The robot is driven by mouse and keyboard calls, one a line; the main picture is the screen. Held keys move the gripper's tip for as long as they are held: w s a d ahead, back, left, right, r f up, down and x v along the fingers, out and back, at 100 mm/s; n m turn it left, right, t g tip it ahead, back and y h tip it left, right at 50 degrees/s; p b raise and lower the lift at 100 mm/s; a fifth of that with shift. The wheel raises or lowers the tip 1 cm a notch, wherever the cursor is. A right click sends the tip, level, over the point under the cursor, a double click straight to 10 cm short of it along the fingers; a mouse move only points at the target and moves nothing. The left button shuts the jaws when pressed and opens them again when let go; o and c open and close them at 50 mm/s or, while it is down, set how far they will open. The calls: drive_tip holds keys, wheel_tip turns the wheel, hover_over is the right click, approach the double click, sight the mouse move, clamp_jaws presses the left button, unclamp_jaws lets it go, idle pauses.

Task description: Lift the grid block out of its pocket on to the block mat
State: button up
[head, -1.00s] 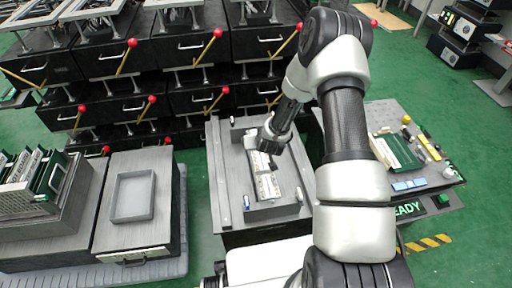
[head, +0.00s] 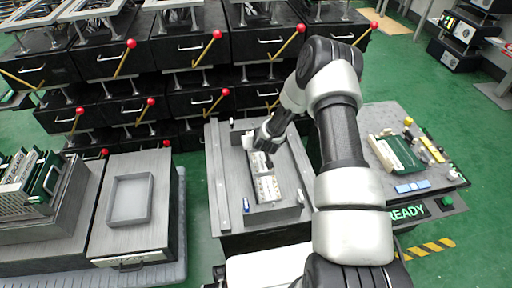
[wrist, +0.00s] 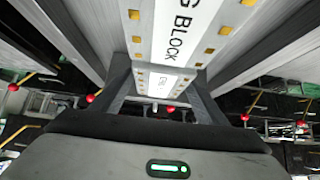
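The grid block (head: 266,187) is white with gold pads and dark lettering. In the head view it lies in the long pocket of a grey fixture (head: 223,178). In the wrist view its lettered face (wrist: 181,42) runs from the top edge down between my fingers. My gripper (head: 265,141) is at the far end of the block, low over the pocket. In the wrist view the dark fingers of my gripper (wrist: 163,92) stand apart, one on each side of the white part. Whether they touch it is unclear. I cannot make out the block mat for certain.
A grey table (head: 385,125) at the right holds a green-and-white part (head: 396,152), blue pieces (head: 412,186) and yellow pieces. An empty grey tray (head: 131,199) lies at the left. Black drawer units with red-knobbed levers (head: 217,34) stand behind.

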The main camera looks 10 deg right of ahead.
drive_tip(key=c, duration=1)
drive_tip(key=shift+r, duration=0.1)
drive_tip(key=shift+c, duration=0.2)
